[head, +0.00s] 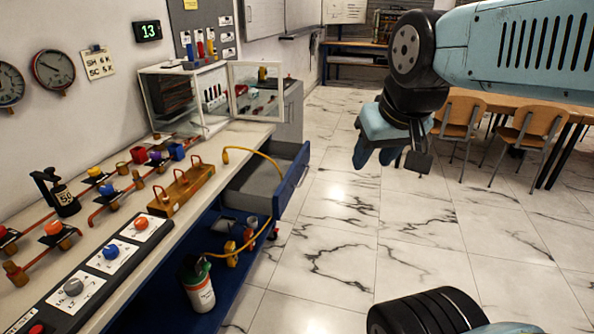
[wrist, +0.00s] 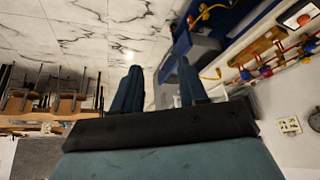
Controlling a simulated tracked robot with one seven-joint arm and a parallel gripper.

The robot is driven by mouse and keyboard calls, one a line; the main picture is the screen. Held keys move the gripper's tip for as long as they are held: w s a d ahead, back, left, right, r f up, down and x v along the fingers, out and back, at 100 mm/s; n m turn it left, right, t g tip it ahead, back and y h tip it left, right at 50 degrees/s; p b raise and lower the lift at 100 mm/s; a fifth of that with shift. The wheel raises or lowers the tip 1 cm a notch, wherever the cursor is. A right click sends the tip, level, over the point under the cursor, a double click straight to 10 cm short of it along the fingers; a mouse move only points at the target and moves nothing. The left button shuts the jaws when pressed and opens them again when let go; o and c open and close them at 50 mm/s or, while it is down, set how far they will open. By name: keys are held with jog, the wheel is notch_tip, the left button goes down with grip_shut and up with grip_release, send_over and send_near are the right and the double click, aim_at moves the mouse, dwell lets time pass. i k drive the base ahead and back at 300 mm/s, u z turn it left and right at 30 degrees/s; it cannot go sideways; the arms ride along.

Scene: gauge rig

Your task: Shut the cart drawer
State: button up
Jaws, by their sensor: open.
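The cart drawer (head: 290,182) is a grey tray with a dark blue front, and it stands pulled out from the blue cart under the bench top. The inside of the drawer looks empty. In the wrist view the drawer (wrist: 204,46) shows beyond the right-hand finger. My gripper (head: 391,155) is open and empty, in the air to the right of the drawer and apart from it. In the wrist view my gripper (wrist: 160,88) shows its two dark blue fingers spread, with floor visible between them.
The bench top (head: 150,205) carries valves, pipes, an orange-brown block and a knob panel. A glass-doored cabinet (head: 200,100) stands behind. A green-topped bottle (head: 197,285) is on the cart's lower shelf. Wooden chairs (head: 457,120) and a table stand at right. The marble floor between is clear.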

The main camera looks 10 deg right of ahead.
aim_at(257, 187)
jog(key=u, duration=0.4)
jog(key=k, duration=1.05)
jog(key=u, duration=0.6)
jog(key=i, duration=1.25)
jog(key=z, duration=0.65)
jog(key=i, duration=0.45)
jog(key=z, duration=0.2)
